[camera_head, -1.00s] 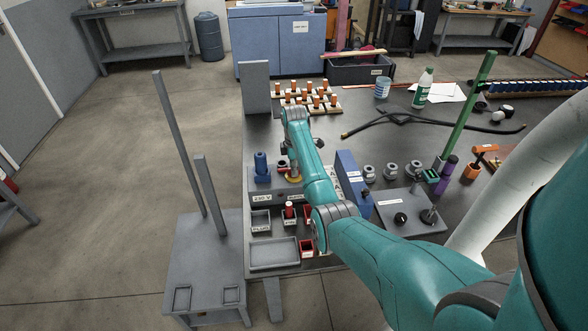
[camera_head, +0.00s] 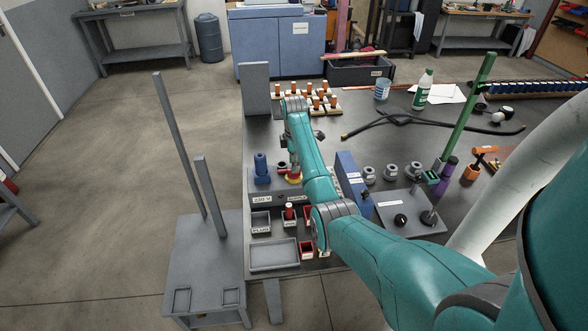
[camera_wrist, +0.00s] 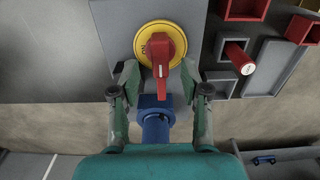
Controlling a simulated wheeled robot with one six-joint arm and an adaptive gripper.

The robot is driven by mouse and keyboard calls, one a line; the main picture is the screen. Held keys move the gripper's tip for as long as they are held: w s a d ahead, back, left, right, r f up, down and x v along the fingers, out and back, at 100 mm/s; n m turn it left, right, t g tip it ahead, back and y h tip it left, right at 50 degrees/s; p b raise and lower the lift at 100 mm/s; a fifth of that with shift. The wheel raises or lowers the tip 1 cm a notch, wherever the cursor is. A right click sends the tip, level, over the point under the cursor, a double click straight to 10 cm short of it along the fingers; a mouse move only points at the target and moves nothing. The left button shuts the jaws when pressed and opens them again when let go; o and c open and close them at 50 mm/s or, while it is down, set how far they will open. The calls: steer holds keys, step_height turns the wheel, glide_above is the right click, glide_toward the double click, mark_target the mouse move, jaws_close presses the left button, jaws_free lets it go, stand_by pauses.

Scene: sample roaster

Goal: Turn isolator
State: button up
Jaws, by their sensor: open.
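The isolator is a red rotary handle (camera_wrist: 161,54) on a round yellow plate (camera_wrist: 147,36), fixed to a grey panel. In the wrist view its lever points down the picture, toward my gripper. My gripper (camera_wrist: 160,82) is open, with one finger on each side of the lever's lower end. I see gaps between the fingers and the lever. In the head view the yellow plate (camera_head: 293,180) shows partly beside the grey box marked 230 V (camera_head: 262,199); my arm hides part of it.
A blue cylindrical part (camera_wrist: 156,127) lies below the handle in the wrist view. A red plug (camera_wrist: 240,58) and red trays (camera_wrist: 246,8) are to the right. In the head view a blue upright box (camera_head: 353,183) stands right of my arm.

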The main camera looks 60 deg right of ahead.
steer(key=shift+r, duration=1.9)
